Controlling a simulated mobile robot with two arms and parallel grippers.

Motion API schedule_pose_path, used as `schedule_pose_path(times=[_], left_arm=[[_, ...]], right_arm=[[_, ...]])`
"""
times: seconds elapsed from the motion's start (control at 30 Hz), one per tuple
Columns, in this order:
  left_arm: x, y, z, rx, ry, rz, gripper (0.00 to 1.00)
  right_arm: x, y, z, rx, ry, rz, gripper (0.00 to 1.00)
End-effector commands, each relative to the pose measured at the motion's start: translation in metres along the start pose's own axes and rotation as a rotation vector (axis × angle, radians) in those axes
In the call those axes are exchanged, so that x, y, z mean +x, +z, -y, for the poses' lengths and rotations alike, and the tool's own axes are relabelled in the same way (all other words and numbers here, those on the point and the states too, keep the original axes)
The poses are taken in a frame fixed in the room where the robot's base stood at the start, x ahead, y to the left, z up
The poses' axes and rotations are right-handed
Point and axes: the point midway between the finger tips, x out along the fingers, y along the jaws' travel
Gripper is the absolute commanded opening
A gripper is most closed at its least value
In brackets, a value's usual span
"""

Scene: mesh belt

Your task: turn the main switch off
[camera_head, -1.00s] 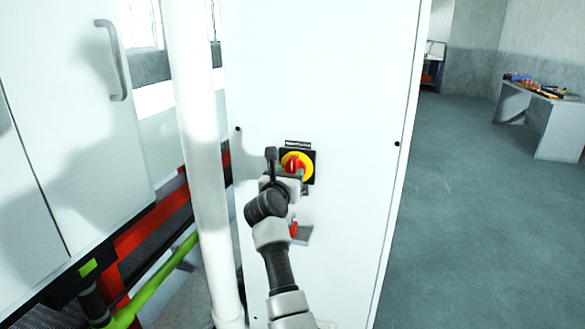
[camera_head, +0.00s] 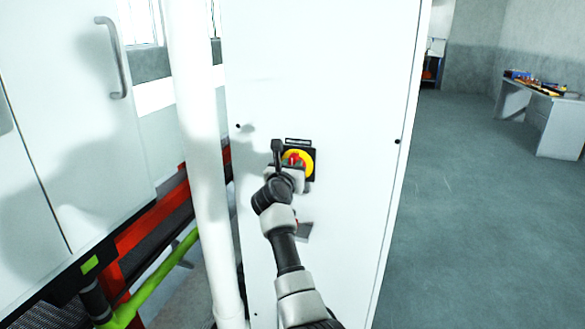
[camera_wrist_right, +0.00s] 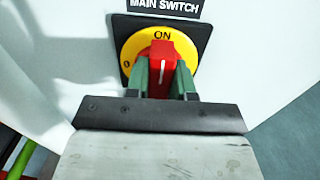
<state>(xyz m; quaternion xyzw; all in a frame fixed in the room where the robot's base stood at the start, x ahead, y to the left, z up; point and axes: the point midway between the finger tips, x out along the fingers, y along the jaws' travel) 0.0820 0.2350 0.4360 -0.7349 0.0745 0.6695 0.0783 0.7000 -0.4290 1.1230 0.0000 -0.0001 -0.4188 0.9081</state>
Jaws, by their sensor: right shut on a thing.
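The main switch (camera_head: 306,166) is a red knob on a yellow disc with a black square plate, on the front of a white cabinet (camera_head: 340,80). In the right wrist view the red knob (camera_wrist_right: 161,66) stands upright, its white line pointing up to ON on the yellow disc (camera_wrist_right: 128,48). A label above reads MAIN SWITCH. My right gripper (camera_wrist_right: 161,78) is shut on the red knob, one green finger on each side. In the head view my right gripper (camera_head: 294,164) partly covers the switch. My left gripper is not in view.
A white post (camera_head: 200,150) stands left of the cabinet. Left of it are a white door with a handle (camera_head: 113,60), a red frame (camera_head: 150,225) and a green bar (camera_head: 155,280). The floor at right is open up to a table (camera_head: 555,115).

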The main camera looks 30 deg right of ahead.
Motion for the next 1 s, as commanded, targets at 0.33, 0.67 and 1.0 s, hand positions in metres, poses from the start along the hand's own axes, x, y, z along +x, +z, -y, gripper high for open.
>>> schedule_pose_path(times=[0.33, 0.67, 1.0], left_arm=[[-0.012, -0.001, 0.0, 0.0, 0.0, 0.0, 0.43], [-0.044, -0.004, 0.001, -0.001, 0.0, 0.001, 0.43], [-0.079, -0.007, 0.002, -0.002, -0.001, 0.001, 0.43]], right_arm=[[0.0, 0.002, -0.002, -0.074, 0.001, -0.003, 0.0], [-0.001, 0.004, -0.005, -0.33, 0.002, -0.003, 0.0], [-0.001, 0.001, -0.008, -0.655, 0.002, -0.004, 0.0]])
